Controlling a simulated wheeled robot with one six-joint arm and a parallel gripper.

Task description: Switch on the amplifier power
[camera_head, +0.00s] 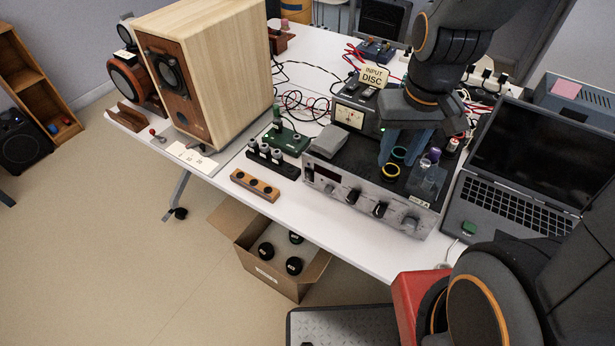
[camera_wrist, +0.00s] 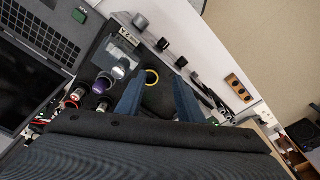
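The amplifier (camera_head: 343,192) stands on the white table, its silver front panel facing the near edge. Its display window (camera_head: 328,175) looks dark. Several dark knobs (camera_head: 379,209) and a larger silver knob (camera_head: 410,224) sit on the panel. The silver knob also shows in the wrist view (camera_wrist: 140,21). I cannot make out which control is the power switch. My gripper (camera_head: 398,155) points down over the amplifier's top, behind the front panel. In the wrist view its two blue fingers (camera_wrist: 158,82) are apart with nothing held between them. A yellow ring (camera_wrist: 152,77) lies beyond the fingertips.
Tubes and a clear block (camera_head: 428,180) stand on the amplifier's right side. An open laptop (camera_head: 515,180) is close on the right. A meter box with an "INPUT DISC" sign (camera_head: 374,76) is behind. A wooden speaker (camera_head: 230,75) stands left. Cables cross the table behind.

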